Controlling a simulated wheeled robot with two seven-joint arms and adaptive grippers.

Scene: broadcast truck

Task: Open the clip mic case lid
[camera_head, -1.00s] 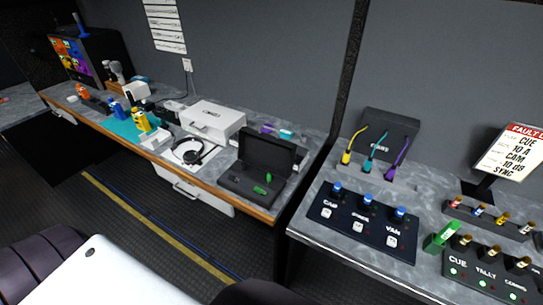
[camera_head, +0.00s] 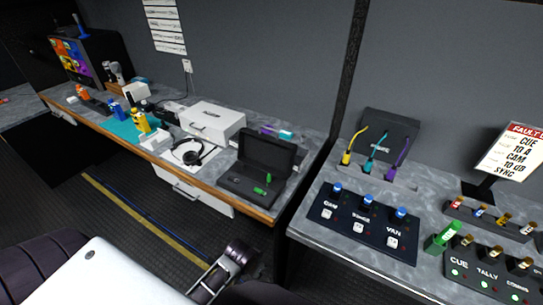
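A black case (camera_head: 245,188) sits near the right end of the long grey bench, with its lid (camera_head: 267,151) standing up and open. Two small green pieces (camera_head: 260,191) are in its dark base. A white case (camera_head: 211,117) with a handle on its front is shut, further left at the back of the bench. I cannot read the lettering on it. My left gripper (camera_head: 238,252) is at the bottom middle, low in front of the bench and apart from both cases. Its fingers are too small and dark to tell open from shut. My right gripper is not in view.
A headset (camera_head: 193,153) lies left of the black case. A yellow bottle-like item (camera_head: 142,122) stands on a teal mat (camera_head: 122,129). The right-hand bench holds a panel (camera_head: 360,222) with blue knobs and a green block (camera_head: 440,239). The floor before the bench is clear.

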